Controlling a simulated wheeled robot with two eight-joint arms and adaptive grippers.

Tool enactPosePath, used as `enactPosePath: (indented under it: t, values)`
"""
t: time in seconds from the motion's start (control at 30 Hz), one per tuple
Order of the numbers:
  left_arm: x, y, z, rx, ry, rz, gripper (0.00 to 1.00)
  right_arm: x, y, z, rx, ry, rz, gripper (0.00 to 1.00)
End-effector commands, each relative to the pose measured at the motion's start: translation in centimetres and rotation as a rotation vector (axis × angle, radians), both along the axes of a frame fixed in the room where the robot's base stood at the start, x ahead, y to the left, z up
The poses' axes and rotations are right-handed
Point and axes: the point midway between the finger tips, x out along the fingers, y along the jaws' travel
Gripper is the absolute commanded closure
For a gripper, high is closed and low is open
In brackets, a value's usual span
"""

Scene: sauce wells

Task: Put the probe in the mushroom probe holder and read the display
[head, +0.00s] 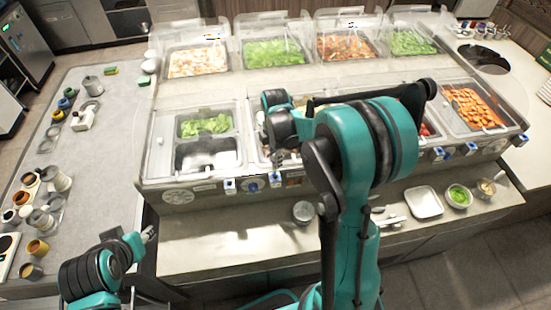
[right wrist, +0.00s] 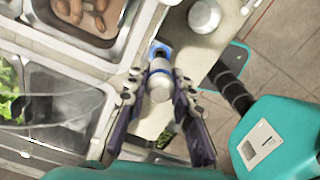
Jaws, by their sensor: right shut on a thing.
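My right gripper (right wrist: 158,88) is shut on a white, rounded probe (right wrist: 160,82) in the right wrist view. A blue square holder (right wrist: 160,50) sits just beyond the probe's far end; I cannot tell whether the probe is inside it. In the head view my right gripper (head: 277,150) is over the counter's front wells, partly hidden by my arm. Blue holders line the front face, one at the left (head: 229,185) and one at the right (head: 472,148). A well with brown pieces (right wrist: 92,18) shows in the wrist view. My left gripper (head: 149,234) is low at the left; its opening is unclear.
A metal cup (head: 303,211) stands on the front ledge. A white tray (head: 424,202) and small bowls (head: 458,196) are to its right. Wells of lettuce (head: 205,126) and carrots (head: 470,105) flank my arm. A grey side counter (head: 105,150) holds several cups.

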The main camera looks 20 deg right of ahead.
Motion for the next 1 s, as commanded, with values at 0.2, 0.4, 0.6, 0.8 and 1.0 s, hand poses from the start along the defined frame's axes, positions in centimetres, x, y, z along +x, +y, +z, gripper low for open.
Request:
enactPosePath:
  t: [0.2, 0.4, 0.6, 0.8, 1.0]
  values:
    - [0.0, 0.0, -0.1, 0.0, 0.0, 0.0, 0.6, 0.0, 0.0, 0.0, 0.0, 0.0, 0.0, 1.0]
    - [0.0, 0.0, -0.1, 0.0, 0.0, 0.0, 0.6, 0.0, 0.0, -0.1, 0.0, 0.0, 0.0, 1.0]
    - [0.0, 0.0, -0.6, 0.0, 0.0, 0.0, 0.6, 0.0, 0.0, -0.6, 0.0, 0.0, 0.0, 1.0]
    - [0.0, 0.0, -1.1, 0.0, 0.0, 0.0, 0.6, 0.0, 0.0, -1.2, 0.0, 0.0, 0.0, 1.0]
    - [0.0, 0.0, -1.5, 0.0, 0.0, 0.0, 0.6, 0.0, 0.0, -1.7, 0.0, 0.0, 0.0, 1.0]
